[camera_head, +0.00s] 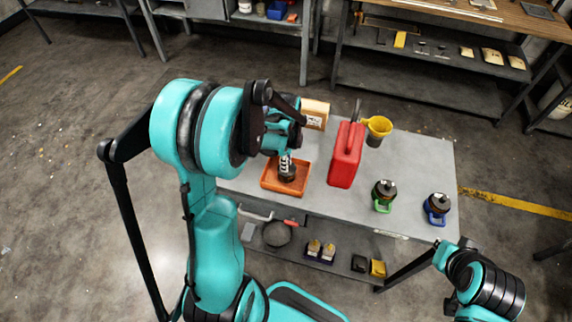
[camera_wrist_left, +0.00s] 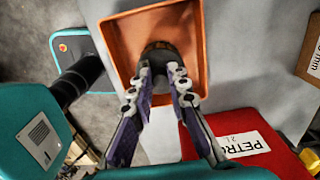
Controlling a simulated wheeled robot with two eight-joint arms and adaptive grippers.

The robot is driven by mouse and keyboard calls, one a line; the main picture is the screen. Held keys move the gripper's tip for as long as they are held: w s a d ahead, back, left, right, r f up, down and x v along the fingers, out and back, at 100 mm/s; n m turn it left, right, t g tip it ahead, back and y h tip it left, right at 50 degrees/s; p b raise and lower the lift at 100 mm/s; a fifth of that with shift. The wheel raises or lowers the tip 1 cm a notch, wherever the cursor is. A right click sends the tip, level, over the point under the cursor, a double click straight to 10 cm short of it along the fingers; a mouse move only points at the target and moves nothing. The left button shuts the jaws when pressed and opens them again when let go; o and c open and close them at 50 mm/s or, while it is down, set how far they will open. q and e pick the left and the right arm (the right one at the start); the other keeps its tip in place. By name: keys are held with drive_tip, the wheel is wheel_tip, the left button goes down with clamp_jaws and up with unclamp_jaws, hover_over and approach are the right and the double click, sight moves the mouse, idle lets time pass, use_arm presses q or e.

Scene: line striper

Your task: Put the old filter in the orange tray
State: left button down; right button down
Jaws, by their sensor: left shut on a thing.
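The orange tray (camera_head: 266,184) lies on the left part of the grey table and also shows in the left wrist view (camera_wrist_left: 203,45). My left gripper (camera_head: 287,170) reaches down over the tray. In the left wrist view my gripper (camera_wrist_left: 160,68) has its fingers shut on a dark, round piece, the old filter (camera_wrist_left: 158,47), inside the tray's outline. The filter (camera_head: 287,177) is small and dark in the head view. I cannot tell whether it touches the tray floor. Part of my right arm shows at lower right, but its fingers do not.
A red petrol can (camera_head: 346,156) stands close right of the tray. Behind it are a yellow funnel (camera_head: 378,126) and a cardboard box (camera_head: 315,113). Dark-topped items with a green holder (camera_head: 382,205) and a blue holder (camera_head: 435,217) stand at right. The table's middle right is clear.

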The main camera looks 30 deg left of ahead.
use_arm(q)
drive_tip(key=shift+f, duration=0.4)
drive_tip(key=shift+f, duration=0.2)
drive_tip(key=c, duration=1.5)
unclamp_jaws()
drive_tip(key=shift+o, duration=0.2)
drive_tip(key=shift+r, duration=0.15)
